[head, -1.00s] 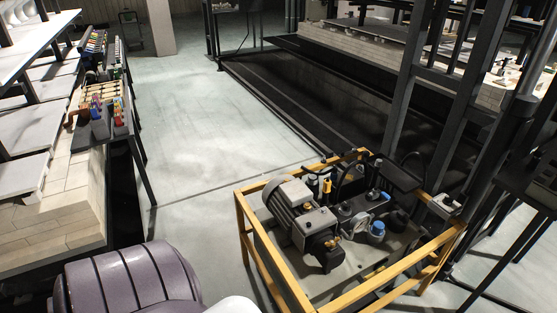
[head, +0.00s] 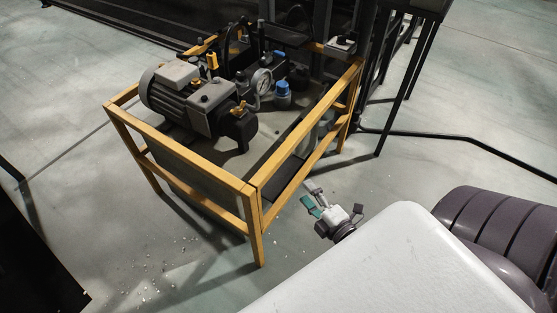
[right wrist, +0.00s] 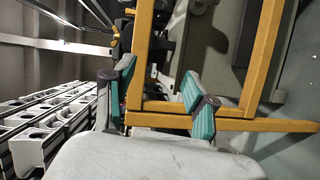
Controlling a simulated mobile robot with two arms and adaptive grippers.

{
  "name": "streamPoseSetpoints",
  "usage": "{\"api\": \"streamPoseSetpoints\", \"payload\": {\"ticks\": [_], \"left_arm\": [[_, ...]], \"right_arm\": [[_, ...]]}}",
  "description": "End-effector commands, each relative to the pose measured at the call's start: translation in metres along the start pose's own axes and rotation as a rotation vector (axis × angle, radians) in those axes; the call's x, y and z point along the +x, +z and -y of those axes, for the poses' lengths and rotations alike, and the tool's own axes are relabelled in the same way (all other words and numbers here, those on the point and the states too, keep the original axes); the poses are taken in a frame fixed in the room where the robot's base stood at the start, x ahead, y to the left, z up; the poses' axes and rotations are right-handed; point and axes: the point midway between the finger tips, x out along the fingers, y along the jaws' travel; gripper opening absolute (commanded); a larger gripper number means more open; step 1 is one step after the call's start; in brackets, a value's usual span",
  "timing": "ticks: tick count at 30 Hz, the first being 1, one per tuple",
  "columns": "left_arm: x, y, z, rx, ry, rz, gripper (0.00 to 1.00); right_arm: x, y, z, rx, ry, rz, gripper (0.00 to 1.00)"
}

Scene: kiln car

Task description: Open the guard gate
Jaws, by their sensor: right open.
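A yellow guard frame (head: 180,150) surrounds a motor-pump unit (head: 195,95) in the head view. Its right side (head: 308,125) has an upper and a lower rail and meets the front side at the near corner. I cannot tell for sure which side is the gate; the sides look closed. My right gripper (head: 311,197) is open, low outside the right side, near that corner. In the right wrist view its teal fingers (right wrist: 157,80) are spread, with a yellow upright (right wrist: 139,55) showing between them. Contact cannot be told. My left gripper is out of view.
A pressure gauge (head: 262,82) and a blue-capped part (head: 282,92) sit inside the frame. A dark-legged stand (head: 402,75) is behind at right. Pale debris (head: 160,270) lies on the floor at front left. Open floor (head: 485,110) extends to the right.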

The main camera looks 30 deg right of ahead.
Motion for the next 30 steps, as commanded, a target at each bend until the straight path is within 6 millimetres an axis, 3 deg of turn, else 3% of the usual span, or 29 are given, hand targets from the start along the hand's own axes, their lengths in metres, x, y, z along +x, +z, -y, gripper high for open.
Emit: {"api": "streamPoseSetpoints", "payload": {"ticks": [8, 16, 24, 30], "left_arm": [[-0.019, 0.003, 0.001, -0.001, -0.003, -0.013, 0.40], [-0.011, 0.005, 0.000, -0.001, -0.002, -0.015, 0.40], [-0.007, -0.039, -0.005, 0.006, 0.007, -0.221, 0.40], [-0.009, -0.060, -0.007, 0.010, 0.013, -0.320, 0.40]], "right_arm": [[0.010, -0.002, -0.025, -0.105, 0.086, -0.023, 0.56], [0.061, -0.003, -0.029, -0.104, 0.085, -0.023, 0.56], [0.114, -0.004, -0.032, -0.102, 0.083, -0.023, 0.56], [0.134, -0.005, -0.034, -0.100, 0.081, -0.022, 0.56]]}}
